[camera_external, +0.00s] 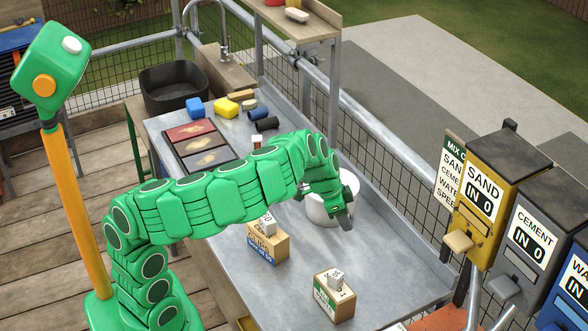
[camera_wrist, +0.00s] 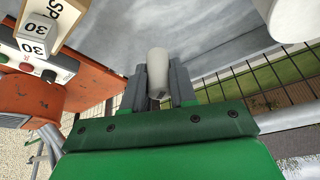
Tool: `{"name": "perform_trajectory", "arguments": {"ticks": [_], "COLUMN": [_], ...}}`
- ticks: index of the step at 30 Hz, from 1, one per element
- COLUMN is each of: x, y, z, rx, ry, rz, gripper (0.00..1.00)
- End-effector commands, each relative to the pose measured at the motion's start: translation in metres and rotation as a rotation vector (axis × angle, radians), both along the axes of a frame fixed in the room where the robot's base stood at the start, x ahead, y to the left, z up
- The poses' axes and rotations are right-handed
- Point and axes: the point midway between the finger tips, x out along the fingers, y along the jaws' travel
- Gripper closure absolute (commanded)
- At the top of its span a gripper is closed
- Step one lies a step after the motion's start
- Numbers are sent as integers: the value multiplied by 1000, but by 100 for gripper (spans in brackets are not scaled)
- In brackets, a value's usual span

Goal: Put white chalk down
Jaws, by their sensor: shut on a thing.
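The white chalk (camera_wrist: 157,72) is a pale, rounded stick in the wrist view. My gripper (camera_wrist: 160,88) is shut on it, with a grey finger on each side and the chalk's rounded end sticking out past them. In the external view my gripper (camera_external: 346,221) points down over the grey metal bench (camera_external: 300,285), in front of the white bucket (camera_external: 320,209). The chalk cannot be made out clearly there. I cannot tell how high it is above the bench.
Two cardboard boxes (camera_external: 268,245) (camera_external: 334,298) with white number cubes on top stand on the bench. A dark tray (camera_external: 181,151) with coloured panels, a yellow block (camera_external: 226,107) and cylinders lie farther back. Dispensers (camera_external: 486,195) stand at right. Bare bench lies around the boxes.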

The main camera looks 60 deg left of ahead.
Motion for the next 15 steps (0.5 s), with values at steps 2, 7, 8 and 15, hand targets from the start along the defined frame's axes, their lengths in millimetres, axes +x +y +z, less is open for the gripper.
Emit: {"name": "perform_trajectory", "arguments": {"ticks": [2,7,8,15], "x": [-2,-9,-11,-23], "y": [-20,-57,-63,-106], "z": [-4,-12,-14,-24], "rx": [-2,-6,-7,-8], "ry": [3,7,8,15], "rz": [-36,-109,-120,-206], "gripper": [100,100,100,100]}}
